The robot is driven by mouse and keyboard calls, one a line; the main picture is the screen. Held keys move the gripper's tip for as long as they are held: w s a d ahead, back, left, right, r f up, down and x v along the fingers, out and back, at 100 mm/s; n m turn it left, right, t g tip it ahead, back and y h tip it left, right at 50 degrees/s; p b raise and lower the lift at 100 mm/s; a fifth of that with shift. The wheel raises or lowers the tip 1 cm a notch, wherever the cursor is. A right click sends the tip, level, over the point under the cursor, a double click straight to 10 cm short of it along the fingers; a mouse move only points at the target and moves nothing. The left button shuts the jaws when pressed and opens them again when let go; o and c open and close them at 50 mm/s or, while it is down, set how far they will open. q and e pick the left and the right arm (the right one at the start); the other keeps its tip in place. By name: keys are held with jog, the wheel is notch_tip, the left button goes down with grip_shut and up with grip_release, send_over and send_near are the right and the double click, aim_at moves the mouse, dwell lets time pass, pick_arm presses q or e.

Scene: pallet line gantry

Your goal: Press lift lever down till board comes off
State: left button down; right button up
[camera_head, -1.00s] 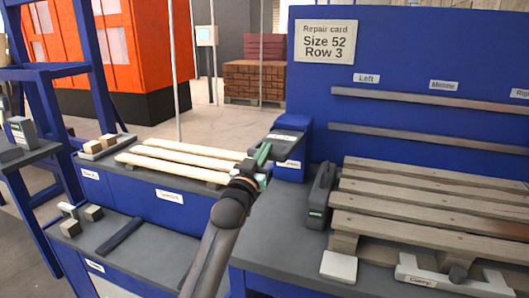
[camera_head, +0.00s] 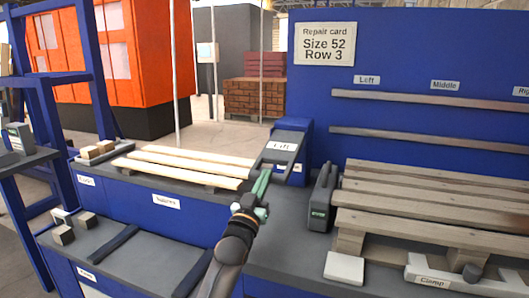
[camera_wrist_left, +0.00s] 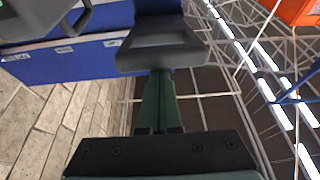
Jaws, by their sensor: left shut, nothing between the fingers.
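The lift lever (camera_head: 281,147) is a dark grey plate with a white "Lift" label on a blue housing (camera_head: 297,128). It slopes down toward the front; its end bar also shows in the left wrist view (camera_wrist_left: 162,58). My left gripper (camera_head: 262,180) is shut and empty, with its green fingertips at the lever's front end. In the wrist view the fingertips overlap the bar; I cannot tell if they touch. The pallet (camera_head: 430,205) at the right has weathered grey boards. Three pale boards (camera_head: 190,165) lie left of the lever. My right gripper is out of view.
A dark case-like tool (camera_head: 321,198) stands beside the pallet, with a white block (camera_head: 344,267) in front. A clamp (camera_head: 432,277) is at the pallet's front edge. Small wooden blocks (camera_head: 97,149) lie at the left.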

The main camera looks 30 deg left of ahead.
pick_arm(q)
jog(key=shift+w+f, duration=0.15)
jog(key=shift+f, duration=0.4)
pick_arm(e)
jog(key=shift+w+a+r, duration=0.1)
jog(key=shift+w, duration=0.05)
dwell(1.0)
pick_arm(q)
jog(key=shift+r, duration=0.2)
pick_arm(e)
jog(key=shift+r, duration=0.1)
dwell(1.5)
